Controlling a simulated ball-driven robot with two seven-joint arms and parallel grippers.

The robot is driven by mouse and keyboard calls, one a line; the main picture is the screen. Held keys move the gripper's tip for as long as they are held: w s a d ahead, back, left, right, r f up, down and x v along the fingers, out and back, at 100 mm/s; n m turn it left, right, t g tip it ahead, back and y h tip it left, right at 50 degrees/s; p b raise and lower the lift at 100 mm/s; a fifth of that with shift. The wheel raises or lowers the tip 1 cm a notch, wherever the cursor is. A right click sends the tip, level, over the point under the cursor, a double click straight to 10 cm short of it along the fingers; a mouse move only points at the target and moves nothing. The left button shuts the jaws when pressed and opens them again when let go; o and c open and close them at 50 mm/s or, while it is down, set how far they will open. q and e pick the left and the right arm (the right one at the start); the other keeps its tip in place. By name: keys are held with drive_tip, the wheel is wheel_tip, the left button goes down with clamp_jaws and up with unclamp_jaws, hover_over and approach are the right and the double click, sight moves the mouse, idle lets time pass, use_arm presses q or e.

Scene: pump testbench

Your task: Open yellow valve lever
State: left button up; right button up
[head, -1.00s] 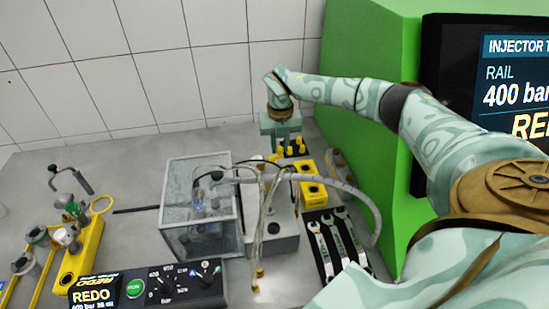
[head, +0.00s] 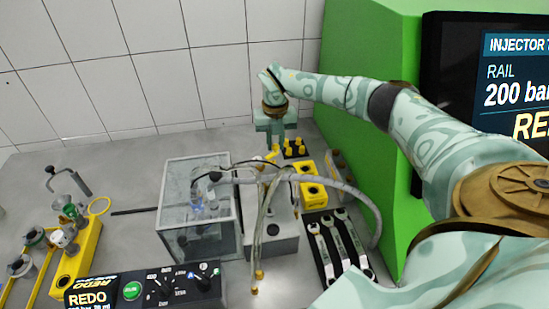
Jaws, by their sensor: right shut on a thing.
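The yellow valve lever (head: 272,153) shows as a small yellow piece at the back of the bench, just behind the grey block with the hoses. My right gripper (head: 274,141) reaches down over it from the back and is shut on it. The fingertips are small, and the exact grip on the lever is partly hidden. My left gripper is not in view.
A clear glass box (head: 202,235) stands left of the grey pump block (head: 276,240). A thick grey hose (head: 335,184) arches to the right. Yellow plugs (head: 294,146), a yellow block (head: 311,186) and wrenches (head: 336,243) lie right. The screen (head: 515,95) reads 200 bar.

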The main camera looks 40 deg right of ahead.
drive_tip(key=shift+w+a, duration=0.5)
drive_tip(key=shift+w, duration=0.25)
drive_tip(key=shift+w+a+r+b, duration=0.1)
drive_tip(key=shift+w+a+b, duration=0.3)
drive_tip(key=shift+w+b, duration=0.4)
drive_tip(key=shift+w, duration=0.2)
drive_tip(key=shift+w+a+b, duration=0.35)
drive_tip(key=shift+w+a, duration=0.2)
drive_tip(key=shift+a, duration=0.05)
drive_tip(key=o, duration=1.3)
drive_tip(key=shift+r, duration=0.15)
